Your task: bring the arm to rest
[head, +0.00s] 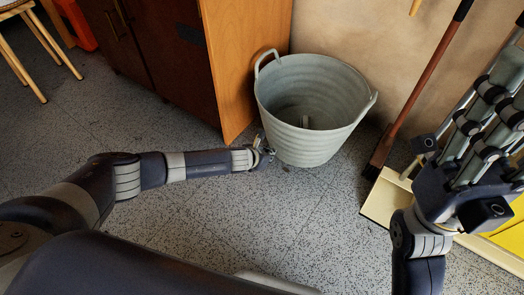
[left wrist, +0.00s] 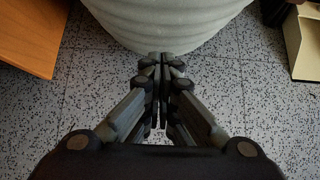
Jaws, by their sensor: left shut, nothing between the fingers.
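My left arm reaches in from the left, and my left gripper (head: 264,150) is small and low beside the grey ribbed bucket (head: 300,140). In the left wrist view, my left gripper (left wrist: 161,62) has its fingertips together with nothing between them. The bucket's lower wall (left wrist: 165,22) is just beyond the tips; I cannot tell whether they touch it. My right gripper (head: 500,110) is raised large at the right edge. Its fingers point up and partly leave the picture, so its opening is unclear.
A wooden cabinet (head: 247,60) with dark doors stands left of the bucket. A broom (head: 415,95) leans on the wall at right, near a cream and yellow object (head: 384,204) on the floor. A stool (head: 30,45) is at far left. Speckled floor is clear in front.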

